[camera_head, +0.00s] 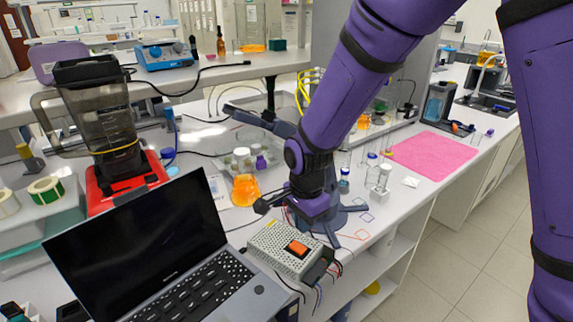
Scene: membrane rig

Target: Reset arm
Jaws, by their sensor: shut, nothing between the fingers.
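My purple arm reaches down from the top of the picture to the bench. My gripper (264,205), dark and small in this view, is at its lower end, low over the bench between the orange flask (245,190) and the metal power box (291,250). It is shut and empty. A slate-blue stand (345,219) with spread feet is close beside and behind my wrist. I cannot tell whether they touch. Part of the stand is hidden by my arm.
An open laptop (152,255) and a red-based blender (122,180) stand at left. Several small bottles and a white block (377,197) stand right of my wrist. The bench's front edge is close to the power box.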

